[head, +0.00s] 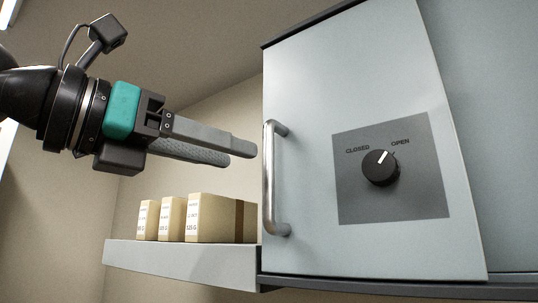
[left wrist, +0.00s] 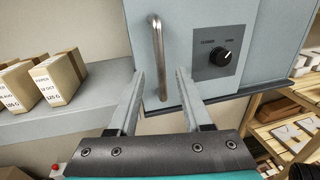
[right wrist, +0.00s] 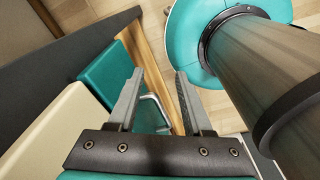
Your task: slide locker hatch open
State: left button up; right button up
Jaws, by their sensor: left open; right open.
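The locker hatch (head: 310,90) is a pale grey-blue sliding panel on the locker front. A vertical metal bar handle (head: 269,180) stands on its left edge; the handle also shows in the left wrist view (left wrist: 158,55). A black knob (head: 380,167) on a grey plate points toward the OPEN label. My left gripper (head: 242,155) is open and empty, just left of the handle in the head view. In the left wrist view the handle's lower end shows between the two fingers, and I cannot tell how deep. My right gripper (right wrist: 158,85) is open and empty, low down, away from the locker.
A shelf (head: 180,262) left of the locker holds several tan boxes (head: 215,218). A wooden rack (left wrist: 285,110) with papers stands at the right in the left wrist view. A teal panel (right wrist: 105,70) and a bent metal handle (right wrist: 152,108) lie below my right gripper.

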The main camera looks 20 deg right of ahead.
aim_at(264, 163)
pick_arm(q)
jog(key=p+x, duration=0.1)
jog(key=x, duration=0.6)
jog(key=shift+w+d+p, duration=0.15)
jog(key=shift+d+p, duration=0.15)
jog(key=shift+p, duration=0.1)
jog(key=shift+c, duration=0.4)
grip_shut()
dwell(0.5)
